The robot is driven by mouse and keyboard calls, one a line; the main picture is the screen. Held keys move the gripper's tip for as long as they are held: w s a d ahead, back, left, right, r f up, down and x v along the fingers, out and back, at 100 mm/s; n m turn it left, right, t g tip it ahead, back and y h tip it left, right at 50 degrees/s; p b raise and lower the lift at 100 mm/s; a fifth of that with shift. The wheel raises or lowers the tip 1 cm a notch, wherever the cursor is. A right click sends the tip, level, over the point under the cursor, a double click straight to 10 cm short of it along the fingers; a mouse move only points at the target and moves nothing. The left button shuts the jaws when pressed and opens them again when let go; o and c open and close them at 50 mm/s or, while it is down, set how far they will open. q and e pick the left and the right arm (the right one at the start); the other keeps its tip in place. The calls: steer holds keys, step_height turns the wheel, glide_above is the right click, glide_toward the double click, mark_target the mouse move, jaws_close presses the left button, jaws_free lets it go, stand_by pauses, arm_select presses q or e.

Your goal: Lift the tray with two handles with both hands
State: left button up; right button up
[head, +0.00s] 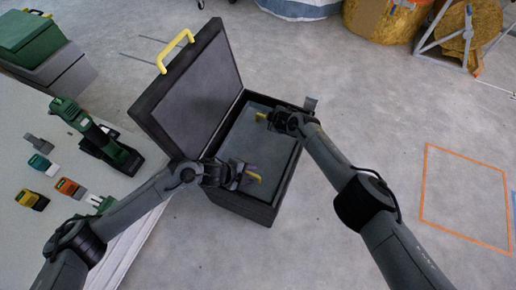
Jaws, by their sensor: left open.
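The grey tray (262,143) sits inside an open black case (236,200). One yellow tray handle (254,176) shows at the near end, and the other yellow handle (261,117) at the far end. My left gripper (242,177) is open at the near handle, and its fingers partly cover that handle. My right gripper (273,119) is at the far handle; whether its jaws are shut on it is too small to tell. The arms hide parts of the tray's ends.
The case lid (197,95) stands open on the left with a yellow handle (175,50). A white table (35,235) at left holds a green drill (95,135) and small tools. Green-lidded boxes (40,50) stand behind. Floor to the right is clear, with an orange outline (465,198).

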arm_select(q)
steer(key=shift+w+d+f, duration=0.1)
steer(key=shift+d+f, duration=0.1)
steer(key=shift+f, duration=0.05)
arm_select(e)
steer(key=shift+a+f, duration=0.1)
steer(key=shift+f, duration=0.3)
arm_select(q)
jaws_close()
arm_select(e)
jaws_close()
steer(key=shift+s, duration=0.1)
stand_by(0.9)
arm_select(q)
steer(key=shift+r, duration=0.1)
